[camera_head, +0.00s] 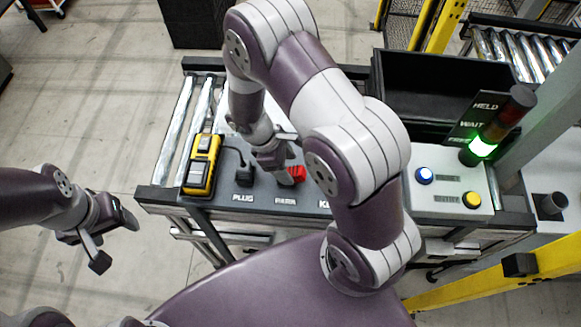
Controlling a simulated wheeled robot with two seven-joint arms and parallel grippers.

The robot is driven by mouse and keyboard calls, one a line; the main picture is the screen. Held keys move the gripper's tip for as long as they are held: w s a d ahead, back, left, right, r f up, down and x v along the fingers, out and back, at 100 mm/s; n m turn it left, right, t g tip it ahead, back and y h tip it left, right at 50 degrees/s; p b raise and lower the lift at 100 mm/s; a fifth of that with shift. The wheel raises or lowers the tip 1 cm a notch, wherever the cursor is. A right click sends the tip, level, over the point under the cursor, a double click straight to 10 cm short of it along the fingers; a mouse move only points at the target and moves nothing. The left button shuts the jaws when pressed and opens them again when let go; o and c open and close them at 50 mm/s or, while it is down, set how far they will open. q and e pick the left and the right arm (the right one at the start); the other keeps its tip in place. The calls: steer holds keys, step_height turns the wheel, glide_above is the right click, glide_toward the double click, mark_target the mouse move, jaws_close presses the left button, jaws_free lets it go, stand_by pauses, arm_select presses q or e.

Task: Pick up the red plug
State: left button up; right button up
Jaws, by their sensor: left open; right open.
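My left gripper (115,242) is open and empty, out over the floor to the left of the station.
A black connector (244,177) with a cable stands by the label PLUG, beside a yellow and black device (201,165). Rollers (174,130) line the station's left. At right are a black bin (440,88), a panel with blue (424,175) and yellow (472,200) buttons, and a green-lit signal lamp (482,147).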

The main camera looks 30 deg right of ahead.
steer(key=shift+s+d+f, duration=0.15)
steer(key=shift+s+f, duration=0.15)
steer(key=shift+s, duration=0.3)
steer(key=shift+w+f, duration=0.15)
steer(key=shift+w, duration=0.15)
steer(key=c, duration=1.2)
arm_select(q)
steer(key=shift+s+r, duration=0.15)
steer(key=shift+s, duration=0.2)
arm_select(e)
steer(key=shift+s, duration=0.1)
jaws_close()
